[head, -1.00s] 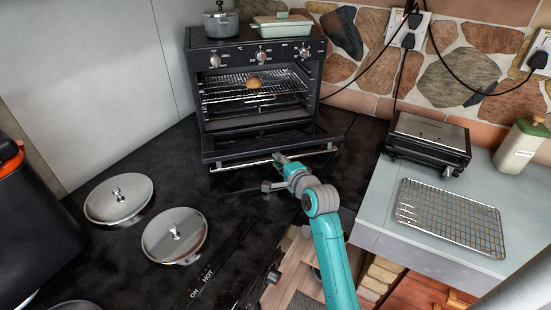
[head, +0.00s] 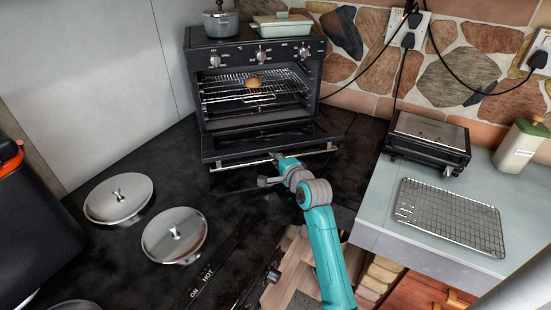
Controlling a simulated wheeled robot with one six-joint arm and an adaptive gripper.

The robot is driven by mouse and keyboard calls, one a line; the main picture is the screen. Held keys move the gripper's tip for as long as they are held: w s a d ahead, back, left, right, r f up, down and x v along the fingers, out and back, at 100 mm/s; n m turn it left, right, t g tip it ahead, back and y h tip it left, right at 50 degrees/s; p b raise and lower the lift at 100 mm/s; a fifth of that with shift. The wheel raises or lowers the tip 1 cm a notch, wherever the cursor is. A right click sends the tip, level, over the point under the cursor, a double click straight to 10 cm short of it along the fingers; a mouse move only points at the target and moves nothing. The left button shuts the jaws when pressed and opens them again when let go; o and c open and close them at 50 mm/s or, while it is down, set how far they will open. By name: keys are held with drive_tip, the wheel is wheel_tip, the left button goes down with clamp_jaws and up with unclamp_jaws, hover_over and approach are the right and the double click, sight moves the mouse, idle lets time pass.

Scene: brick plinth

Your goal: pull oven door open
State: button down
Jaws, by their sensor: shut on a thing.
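The black oven (head: 262,52) stands at the back of the dark counter, with knobs along its top front. Its door (head: 262,147) is swung down and out, close to level, and the rack inside is exposed. A silver handle bar (head: 235,163) runs along the door's outer edge. My gripper (head: 274,157) is at the middle of this bar and shut on it.
A round brown item (head: 254,83) sits on the wire rack (head: 250,94) inside. Two metal lids (head: 118,198) (head: 174,235) lie on the counter at left. A small black appliance (head: 428,141) and a cooling rack (head: 450,214) are on the right worktop. A pot (head: 221,22) and a green dish (head: 284,27) stand on the oven.

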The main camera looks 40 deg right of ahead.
sight(276, 149)
drive_tip(key=shift+r, duration=1.85)
drive_tip(key=c, duration=1.5)
unclamp_jaws()
drive_tip(key=v, duration=1.2)
